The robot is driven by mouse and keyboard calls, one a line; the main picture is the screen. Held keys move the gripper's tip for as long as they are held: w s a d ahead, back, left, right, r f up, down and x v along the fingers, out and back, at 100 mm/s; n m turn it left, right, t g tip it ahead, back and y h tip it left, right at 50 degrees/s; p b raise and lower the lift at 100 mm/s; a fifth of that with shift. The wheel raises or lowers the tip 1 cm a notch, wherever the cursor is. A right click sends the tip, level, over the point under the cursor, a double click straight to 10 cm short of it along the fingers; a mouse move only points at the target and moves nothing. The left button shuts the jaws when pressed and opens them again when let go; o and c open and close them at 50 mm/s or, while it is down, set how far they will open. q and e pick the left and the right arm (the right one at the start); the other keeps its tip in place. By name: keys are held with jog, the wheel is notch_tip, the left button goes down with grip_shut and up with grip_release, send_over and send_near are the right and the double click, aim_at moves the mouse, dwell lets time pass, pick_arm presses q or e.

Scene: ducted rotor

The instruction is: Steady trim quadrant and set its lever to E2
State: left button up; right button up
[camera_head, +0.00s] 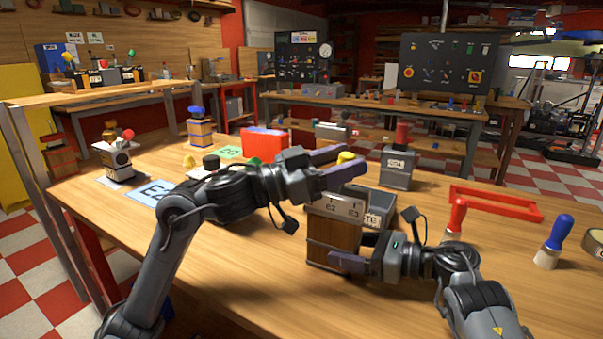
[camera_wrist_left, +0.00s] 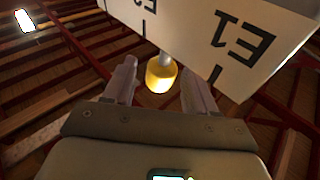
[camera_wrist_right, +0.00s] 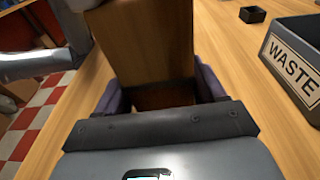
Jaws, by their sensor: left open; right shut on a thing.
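The trim quadrant is a wooden block (camera_head: 332,240) with a pale label plate (camera_head: 338,207) on top, reading E2 and E3 in the head view. E1 shows on the plate in the left wrist view (camera_wrist_left: 235,35). Its lever has a yellow knob (camera_head: 346,156), which also shows in the left wrist view (camera_wrist_left: 160,77). My left gripper (camera_wrist_left: 158,80) is open, with the knob between its fingertips and gaps on both sides. My right gripper (camera_wrist_right: 155,92) is shut on the lower wooden body (camera_wrist_right: 145,45). I cannot tell which mark the lever stands at.
A grey WASTE bin (camera_wrist_right: 295,68) stands close to the quadrant. A grey box with a red top (camera_head: 396,170) is behind it. A blue card (camera_head: 150,190) lies left.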

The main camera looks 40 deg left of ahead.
pick_arm(q)
jog(key=v, duration=0.9)
jog(key=shift+s+a, duration=0.15)
jog(key=shift+s, duration=0.05)
jog(key=w+d, duration=0.2)
jog(key=w, duration=0.1)
jog(key=w+d+r+g+y, duration=0.1)
jog(key=w+d, duration=0.1)
jog(key=w, duration=0.2)
jog(key=w+d+g, duration=0.1)
jog(key=w+d, duration=0.1)
jog(key=w, duration=0.1)
jog(key=shift+w+r, duration=0.2)
jog(key=shift+w, duration=0.15)
dwell(0.4)
grip_shut()
dwell(0.3)
